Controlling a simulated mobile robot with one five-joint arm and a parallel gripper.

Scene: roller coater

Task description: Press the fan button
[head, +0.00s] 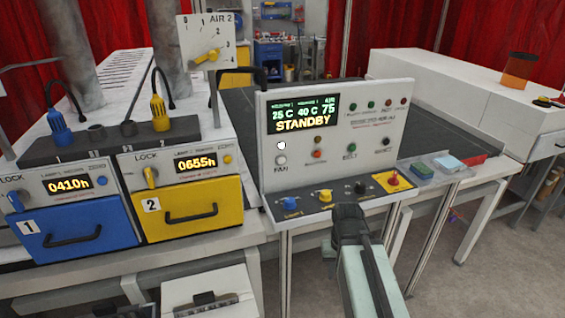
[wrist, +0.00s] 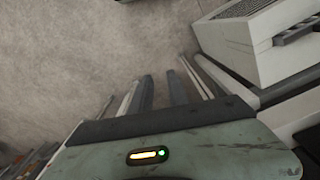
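The control panel (head: 338,140) stands on the table, its display reading STANDBY. The fan button (head: 281,160) is a round pale button at the panel's lower left, above a label that seems to read FAN. A small white lamp (head: 281,146) sits just above it. My gripper (head: 349,212) is in front of the panel's lower right part, to the right of and lower than the button, and apart from it. In the wrist view my gripper (wrist: 160,92) shows two dark fingers with an empty gap between them. The button is not in the wrist view.
Other buttons, such as the red-orange one (head: 317,154), sit right of the fan button. A lower ledge has blue (head: 290,203), yellow and black knobs and a red emergency stop (head: 393,178). Blue (head: 75,228) and yellow (head: 190,208) drawers stand left. The floor (wrist: 80,50) lies below.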

